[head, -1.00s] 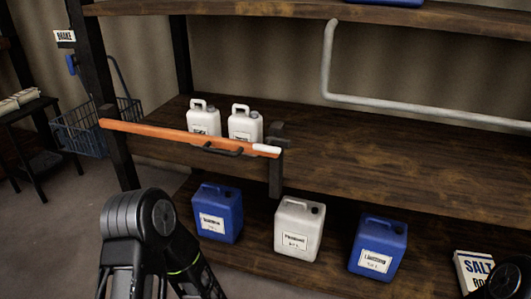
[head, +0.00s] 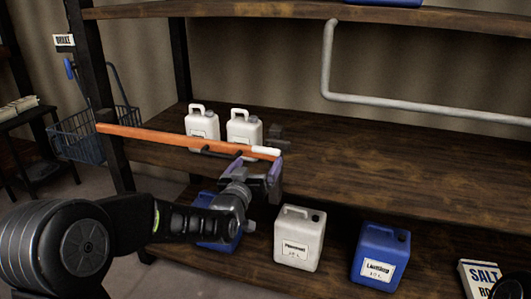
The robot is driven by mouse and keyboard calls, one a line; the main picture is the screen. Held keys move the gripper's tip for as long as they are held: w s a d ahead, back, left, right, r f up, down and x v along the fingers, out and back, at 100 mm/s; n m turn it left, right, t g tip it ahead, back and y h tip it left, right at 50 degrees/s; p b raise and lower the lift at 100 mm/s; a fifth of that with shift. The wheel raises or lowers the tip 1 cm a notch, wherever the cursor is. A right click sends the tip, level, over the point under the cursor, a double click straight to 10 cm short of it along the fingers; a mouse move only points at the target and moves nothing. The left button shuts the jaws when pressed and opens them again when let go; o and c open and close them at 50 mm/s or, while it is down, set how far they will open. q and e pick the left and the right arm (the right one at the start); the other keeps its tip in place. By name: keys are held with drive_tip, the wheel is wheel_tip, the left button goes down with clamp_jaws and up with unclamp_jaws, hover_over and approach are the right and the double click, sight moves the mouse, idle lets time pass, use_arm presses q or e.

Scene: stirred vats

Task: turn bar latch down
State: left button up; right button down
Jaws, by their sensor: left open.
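The bar latch is an orange bar (head: 165,137) with a white tip (head: 265,152) at its right end. It lies across the front of the middle shelf, from the left post to a dark bracket near the tip. I cannot tell whether the fingers touch the bar.
Two white jugs (head: 203,124) stand behind the bar. Below, a blue canister (head: 229,240) is partly hidden by my arm, beside a white canister (head: 298,240) and another blue canister (head: 379,258). A salt box (head: 484,279) is at lower right. The middle shelf's right side (head: 400,175) is clear.

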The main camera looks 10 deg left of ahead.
sight(265, 153)
use_arm(q)
drive_tip(key=w, duration=0.2)
drive_tip(key=w+p, duration=0.1)
drive_tip(key=w, duration=0.4)
drive_tip(key=shift+w+d+f, duration=0.1)
drive_tip(key=shift+w+d, duration=0.15)
drive_tip(key=shift+w, duration=0.1)
drive_tip(key=shift+c, duration=0.5)
drive_tip(key=c, duration=1.2)
